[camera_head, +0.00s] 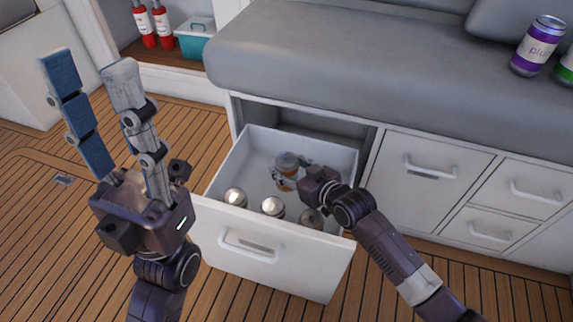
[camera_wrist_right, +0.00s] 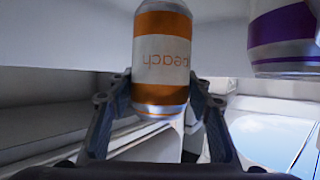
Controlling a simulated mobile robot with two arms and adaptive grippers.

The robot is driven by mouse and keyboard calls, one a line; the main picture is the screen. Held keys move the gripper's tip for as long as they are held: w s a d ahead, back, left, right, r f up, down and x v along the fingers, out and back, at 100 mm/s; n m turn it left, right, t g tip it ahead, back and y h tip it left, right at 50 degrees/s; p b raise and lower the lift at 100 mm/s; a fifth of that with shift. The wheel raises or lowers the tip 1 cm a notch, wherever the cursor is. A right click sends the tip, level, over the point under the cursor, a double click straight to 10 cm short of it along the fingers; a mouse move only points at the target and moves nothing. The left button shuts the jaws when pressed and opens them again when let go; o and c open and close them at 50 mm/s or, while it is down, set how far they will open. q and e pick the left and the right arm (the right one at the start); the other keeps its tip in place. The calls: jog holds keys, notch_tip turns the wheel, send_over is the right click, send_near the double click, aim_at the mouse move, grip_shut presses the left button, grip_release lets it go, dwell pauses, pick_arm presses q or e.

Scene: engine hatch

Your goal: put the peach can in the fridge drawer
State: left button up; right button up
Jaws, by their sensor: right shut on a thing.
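The peach can (camera_head: 288,161), with an orange and white label, is inside the open fridge drawer (camera_head: 254,252), toward its back. My right gripper (camera_head: 284,178) is shut on the can. In the right wrist view the peach can (camera_wrist_right: 162,58) stands between the two fingers, its label reading upside down. Whether it touches the drawer floor I cannot tell. My left gripper (camera_head: 90,66) is open and empty, raised left of the drawer, one finger showing blue pads.
Several can tops, such as one at the front left (camera_head: 236,197), show along the drawer's front. A purple plum can (camera_head: 537,46) stands on the grey cushion (camera_head: 370,75) beside a green one. Closed drawers (camera_head: 433,170) are at right. Wooden floor is clear at left.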

jog(key=o, duration=1.5)
jog(key=shift+c, duration=0.2)
